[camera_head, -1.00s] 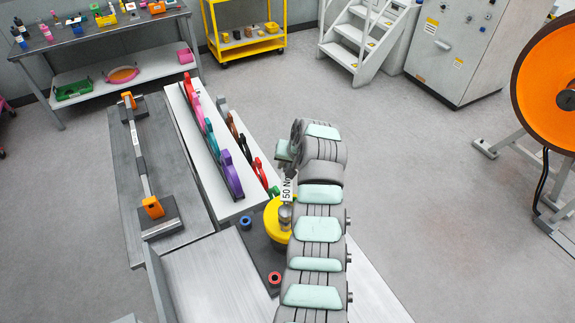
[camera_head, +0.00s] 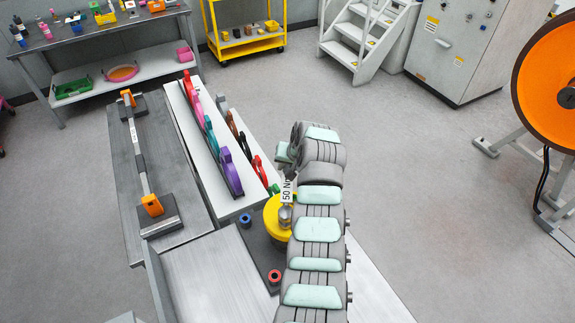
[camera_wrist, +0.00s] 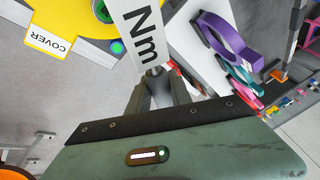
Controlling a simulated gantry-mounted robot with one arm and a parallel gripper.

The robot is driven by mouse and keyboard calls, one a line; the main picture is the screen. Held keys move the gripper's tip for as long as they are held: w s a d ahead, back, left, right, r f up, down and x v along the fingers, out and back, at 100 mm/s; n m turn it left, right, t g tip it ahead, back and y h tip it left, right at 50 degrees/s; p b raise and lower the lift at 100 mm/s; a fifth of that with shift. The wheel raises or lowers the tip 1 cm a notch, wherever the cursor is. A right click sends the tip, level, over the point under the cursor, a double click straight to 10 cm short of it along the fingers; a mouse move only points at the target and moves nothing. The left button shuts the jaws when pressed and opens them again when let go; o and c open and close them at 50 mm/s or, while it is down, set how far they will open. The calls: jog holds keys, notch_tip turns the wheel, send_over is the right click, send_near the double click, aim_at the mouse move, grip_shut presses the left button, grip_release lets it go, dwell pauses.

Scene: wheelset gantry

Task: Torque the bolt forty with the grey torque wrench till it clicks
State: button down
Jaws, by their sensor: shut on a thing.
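The torque wrench (camera_head: 287,190) carries a white label reading "50 Nm" in the head view. Its metal end (camera_head: 285,216) stands over the round yellow cover (camera_head: 273,228); whether it sits on a bolt is hidden. In the wrist view the label (camera_wrist: 140,30) runs up from my gripper (camera_wrist: 158,88), which is shut on the wrench. In the head view my arm mostly hides the gripper. The wrist view shows the yellow part (camera_wrist: 65,22) marked "COVER" and a green-ringed bolt head (camera_wrist: 117,47) beside the label. No bolt number is readable.
A white rack (camera_head: 208,190) with several coloured handles stands left of the wrench. Further left, a long grey bar (camera_head: 140,160) with orange ends lies on a bench. A blue ring (camera_head: 245,220) and a red ring (camera_head: 274,277) sit near the cover.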

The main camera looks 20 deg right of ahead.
jog(key=shift+f, duration=0.25)
jog(key=shift+s+d+r+m+p, duration=0.2)
jog(key=shift+s+d+m+p, duration=0.1)
jog(key=shift+d+m+p, duration=0.3)
jog(key=shift+s+d+f+m+h, duration=0.15)
jog(key=shift+s+d+m+h, duration=0.15)
jog(key=shift+d+h, duration=0.15)
jog(key=shift+d+p, duration=0.1)
jog(key=shift+p, duration=0.25)
jog(key=shift+f, duration=0.1)
jog(key=shift+w+a+b, duration=0.2)
jog(key=shift+a+b, duration=0.2)
jog(key=shift+b, duration=0.15)
